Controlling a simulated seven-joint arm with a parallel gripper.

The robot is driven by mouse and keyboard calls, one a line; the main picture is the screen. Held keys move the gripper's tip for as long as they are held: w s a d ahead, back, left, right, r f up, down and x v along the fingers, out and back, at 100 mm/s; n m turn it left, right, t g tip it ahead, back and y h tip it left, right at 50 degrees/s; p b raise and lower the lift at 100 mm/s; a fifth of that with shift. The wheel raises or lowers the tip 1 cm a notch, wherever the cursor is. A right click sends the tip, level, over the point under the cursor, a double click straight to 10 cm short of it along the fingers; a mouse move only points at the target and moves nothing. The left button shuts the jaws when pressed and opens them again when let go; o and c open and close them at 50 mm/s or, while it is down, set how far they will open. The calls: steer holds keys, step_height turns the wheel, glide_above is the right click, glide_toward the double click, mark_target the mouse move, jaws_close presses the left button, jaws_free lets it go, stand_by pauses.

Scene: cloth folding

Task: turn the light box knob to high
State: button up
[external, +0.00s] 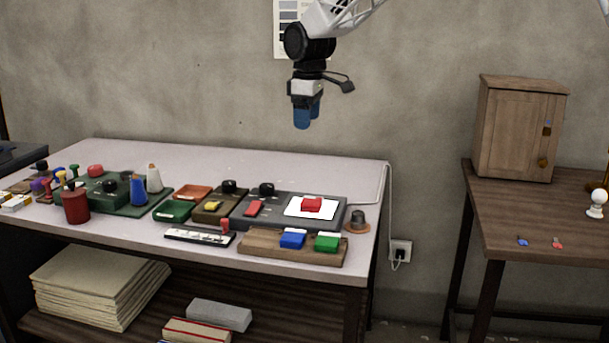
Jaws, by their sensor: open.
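The light box appears to be the flat dark grey box (284,221) on the right part of the light table, with a bright white panel (296,212) in its top. A black round knob (267,189) stands at its back edge; its setting is too small to read. A red block (312,204) lies on the white panel. My gripper (307,116) has blue fingertips, points down and hangs well above the table, above and to the right of the knob in the picture. It is open, with nothing seen between its fingers.
An olive box (220,208) with another black knob (228,186) stands just left. A wooden tray (270,249) with blue (292,239) and green (326,243) blocks lies in front. A dark knobbed piece (357,218) sits at right. The table's back strip is clear.

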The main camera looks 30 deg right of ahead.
mark_target(267, 185)
steer(key=w+a+f+n, duration=0.1)
steer(key=w+f, duration=0.3)
steer(key=w+a+f, duration=0.2)
steer(key=w+f, duration=0.2)
steer(key=f, duration=0.1)
steer(key=w+a+f+n, duration=0.1)
steer(key=w+a+f, duration=0.1)
steer(key=w+f, duration=0.2)
steer(key=shift+w+f+n+g, duration=0.3)
steer(key=shift+f, duration=0.05)
steer(key=shift+f, duration=0.1)
steer(key=shift+f, duration=3.8)
steer(key=c, duration=0.9)
